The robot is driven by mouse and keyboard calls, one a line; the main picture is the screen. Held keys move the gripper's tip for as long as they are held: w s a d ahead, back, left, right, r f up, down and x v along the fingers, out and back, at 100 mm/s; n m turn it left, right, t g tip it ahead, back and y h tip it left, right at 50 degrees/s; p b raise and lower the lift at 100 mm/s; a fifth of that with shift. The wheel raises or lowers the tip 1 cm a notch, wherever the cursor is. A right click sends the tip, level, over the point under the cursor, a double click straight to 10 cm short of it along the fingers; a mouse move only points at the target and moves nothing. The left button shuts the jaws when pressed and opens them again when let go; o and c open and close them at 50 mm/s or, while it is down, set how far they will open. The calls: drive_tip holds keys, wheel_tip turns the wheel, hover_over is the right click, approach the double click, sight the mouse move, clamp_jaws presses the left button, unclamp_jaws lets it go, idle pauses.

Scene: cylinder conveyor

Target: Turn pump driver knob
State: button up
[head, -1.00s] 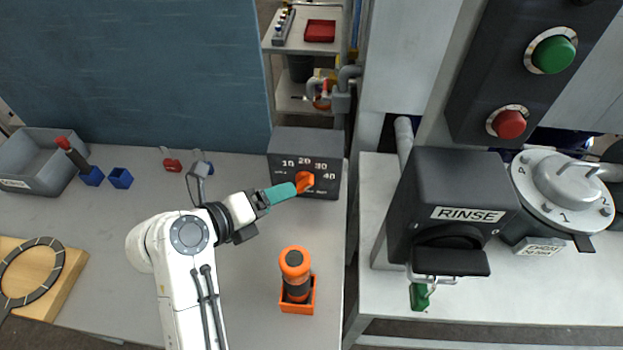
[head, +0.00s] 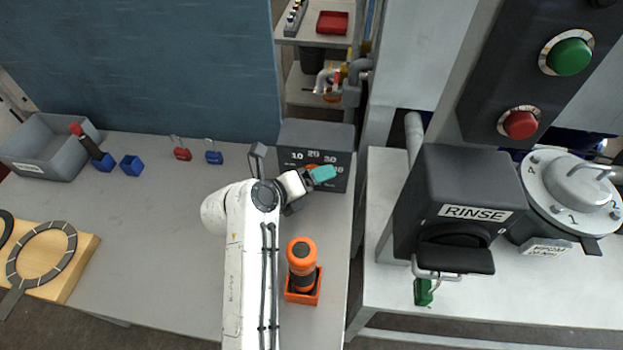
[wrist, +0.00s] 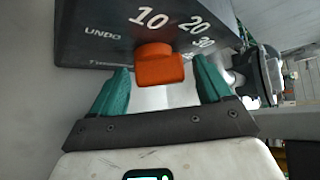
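The pump driver is a dark grey box (head: 338,134) at the back right corner of the table, marked 10, 20, 30, 40. Its orange knob (wrist: 160,66) shows in the wrist view below the 10 and 20 marks. In the head view, only a sliver of the knob shows behind my gripper (head: 322,174). My gripper (wrist: 161,92) has teal fingers spread apart in the wrist view. The knob lies between and just ahead of the fingertips, with a gap on each side. The knob's exact pointing direction is hard to tell.
An orange and black bottle (head: 301,260) stands in an orange holder in front of the box. Red (head: 181,154) and blue (head: 213,158) padlocks lie left of my arm. The RINSE machine (head: 462,200) stands right, across a gap. The table's left middle is clear.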

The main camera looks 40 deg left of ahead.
drive_tip(key=c, duration=1)
drive_tip(key=shift+f, duration=0.1)
drive_tip(key=n+t+h+b, duration=0.2)
drive_tip(key=n+t, duration=0.1)
drive_tip(key=shift+f, duration=0.2)
drive_tip(key=shift+a+n+t+h+b, duration=0.1)
drive_tip(key=shift+n+t+h+b, duration=0.4)
drive_tip(key=shift+n+t+b, duration=0.35)
drive_tip(key=shift+r+n+t+b, duration=0.1)
drive_tip(key=shift+n+t+b, duration=0.75)
drive_tip(key=shift+b, duration=0.2)
